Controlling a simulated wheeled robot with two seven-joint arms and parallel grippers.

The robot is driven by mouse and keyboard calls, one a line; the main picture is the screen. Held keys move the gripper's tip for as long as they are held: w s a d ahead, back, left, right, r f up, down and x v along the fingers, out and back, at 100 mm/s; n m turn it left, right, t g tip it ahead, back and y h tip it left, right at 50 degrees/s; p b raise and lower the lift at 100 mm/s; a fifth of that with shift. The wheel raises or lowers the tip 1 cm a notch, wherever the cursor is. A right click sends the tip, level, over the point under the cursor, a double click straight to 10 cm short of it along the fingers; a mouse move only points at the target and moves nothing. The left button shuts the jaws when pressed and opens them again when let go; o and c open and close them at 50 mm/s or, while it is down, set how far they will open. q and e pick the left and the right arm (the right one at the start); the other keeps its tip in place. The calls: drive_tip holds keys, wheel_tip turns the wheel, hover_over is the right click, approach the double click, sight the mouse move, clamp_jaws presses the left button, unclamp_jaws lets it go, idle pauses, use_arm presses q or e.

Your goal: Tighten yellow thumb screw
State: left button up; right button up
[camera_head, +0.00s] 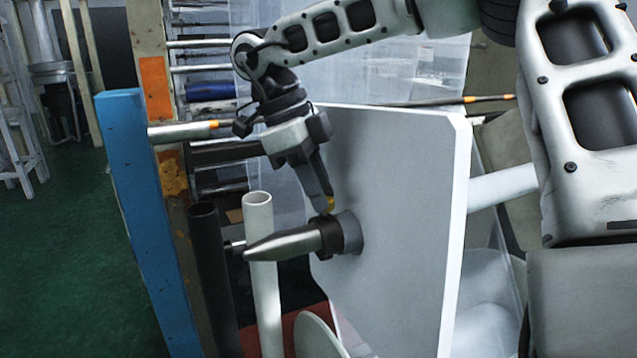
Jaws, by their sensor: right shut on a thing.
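The yellow thumb screw (329,203) shows as a small yellow spot just above a dark collar (328,238). The collar sits around a grey metal spindle with a pointed end (282,244), which sticks out to the left from a large pale panel (405,190). My right gripper (326,203) reaches down from above. Its fingers are shut on the yellow thumb screw and hide most of it. My left gripper is not in view.
Metal rods (185,131) run behind. Open green floor (60,240) lies at the far left.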

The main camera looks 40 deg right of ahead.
drive_tip(key=shift+w+d+m+g+y, duration=0.15)
drive_tip(key=shift+m+y, duration=0.2)
drive_tip(key=shift+m, duration=0.5)
drive_tip(key=shift+s+m+g+y, duration=0.15)
drive_tip(key=shift+m+y, duration=0.2)
drive_tip(key=shift+m, duration=0.5)
drive_tip(key=shift+w, duration=0.1)
drive_tip(key=o, duration=1)
drive_tip(key=shift+r, duration=0.1)
